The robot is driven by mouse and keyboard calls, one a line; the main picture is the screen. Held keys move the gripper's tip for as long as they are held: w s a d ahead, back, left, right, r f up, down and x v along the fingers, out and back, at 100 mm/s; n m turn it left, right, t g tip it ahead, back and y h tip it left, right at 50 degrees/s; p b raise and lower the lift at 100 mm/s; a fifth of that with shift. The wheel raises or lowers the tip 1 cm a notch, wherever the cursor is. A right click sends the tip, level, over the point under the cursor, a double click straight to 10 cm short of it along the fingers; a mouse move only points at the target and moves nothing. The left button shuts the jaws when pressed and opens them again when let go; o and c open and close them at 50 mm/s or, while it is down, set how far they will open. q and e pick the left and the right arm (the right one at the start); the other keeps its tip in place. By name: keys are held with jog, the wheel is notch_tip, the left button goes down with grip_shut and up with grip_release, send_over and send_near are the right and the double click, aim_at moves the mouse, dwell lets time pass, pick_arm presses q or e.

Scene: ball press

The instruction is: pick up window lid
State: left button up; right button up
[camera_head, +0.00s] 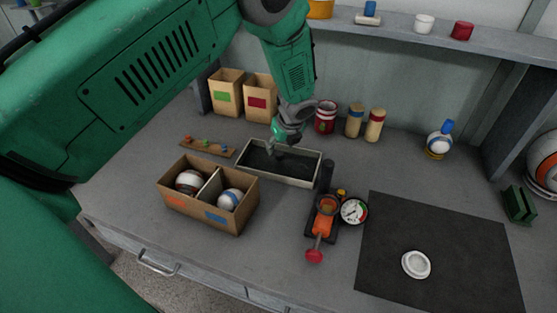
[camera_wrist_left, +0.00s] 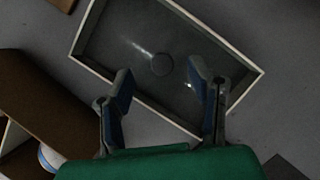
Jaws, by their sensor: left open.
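A shallow rectangular tray (camera_head: 314,169) with a pale rim and dark inside stands mid-table; it fills much of the left wrist view (camera_wrist_left: 98,74). A small round dark disc (camera_wrist_left: 161,65) shows at the tray's middle, with light streaks beside it. I cannot tell if this disc is the window lid or a knob on a glassy cover. My left gripper (camera_head: 272,150) is above the tray, pointing down. In the left wrist view its fingers (camera_wrist_left: 160,82) are open and empty, one on each side of the disc. My right gripper is not in view.
A two-part box with balls (camera_head: 208,209) stands left of the tray. An orange press with a gauge (camera_head: 327,204) is close at the right. A white round piece (camera_head: 416,264) lies on the black mat (camera_head: 450,223). Cans and bottles (camera_head: 354,120) stand behind.

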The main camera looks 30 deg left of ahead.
aim_at(279, 153)
pick_arm(q)
jog(key=x, duration=0.3)
jog(key=shift+s+d+f, duration=0.1)
jog(key=shift+d+f, duration=0.05)
jog(key=shift+f, duration=0.2)
jog(key=shift+d+f, duration=0.2)
jog(key=shift+f, duration=0.1)
jog(key=shift+r, duration=0.1)
jog(key=c, duration=0.7)
jog(key=shift+a, duration=0.4)
grip_shut()
